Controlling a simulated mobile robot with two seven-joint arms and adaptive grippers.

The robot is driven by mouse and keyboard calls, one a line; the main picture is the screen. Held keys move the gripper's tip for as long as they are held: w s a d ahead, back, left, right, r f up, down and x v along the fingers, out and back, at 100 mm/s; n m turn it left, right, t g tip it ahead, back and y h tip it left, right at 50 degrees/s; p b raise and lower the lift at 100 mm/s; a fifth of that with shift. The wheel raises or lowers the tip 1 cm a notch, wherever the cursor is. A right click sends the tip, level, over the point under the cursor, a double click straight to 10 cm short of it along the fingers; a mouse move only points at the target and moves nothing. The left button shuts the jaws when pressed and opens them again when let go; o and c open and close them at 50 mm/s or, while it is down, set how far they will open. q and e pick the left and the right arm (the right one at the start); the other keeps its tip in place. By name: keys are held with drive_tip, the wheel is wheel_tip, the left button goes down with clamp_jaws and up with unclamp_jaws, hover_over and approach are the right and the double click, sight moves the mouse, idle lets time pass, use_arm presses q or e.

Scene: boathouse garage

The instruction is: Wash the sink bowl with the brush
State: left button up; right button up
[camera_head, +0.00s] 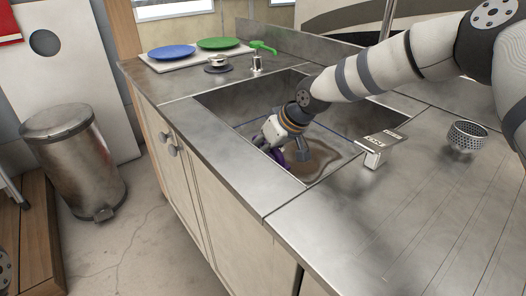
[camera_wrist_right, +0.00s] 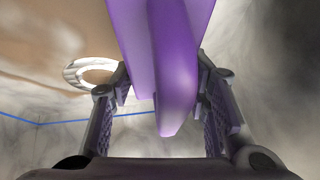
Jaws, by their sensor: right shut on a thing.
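The metal sink bowl (camera_head: 230,98) is sunk into the steel counter. A brown stain (camera_head: 325,160) covers part of its floor and also shows in the right wrist view (camera_wrist_right: 40,40). My right arm reaches into the bowl from the right. My right gripper (camera_head: 270,140) is low in the bowl, near its front wall. In the right wrist view its fingers (camera_wrist_right: 165,105) are shut on a purple handle (camera_wrist_right: 165,60), seemingly the brush's. Only a bit of purple (camera_head: 278,156) shows in the head view. The bristles are hidden. My left gripper is not in view.
A pale ring (camera_wrist_right: 76,68), perhaps the drain, lies on the bowl floor. Blue (camera_head: 171,51) and green (camera_head: 218,43) plates sit behind the bowl on a white board. A perforated metal cup (camera_head: 466,136) stands on the right counter. A bin (camera_head: 72,165) stands at left.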

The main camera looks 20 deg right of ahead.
drive_tip(key=shift+f, duration=0.7)
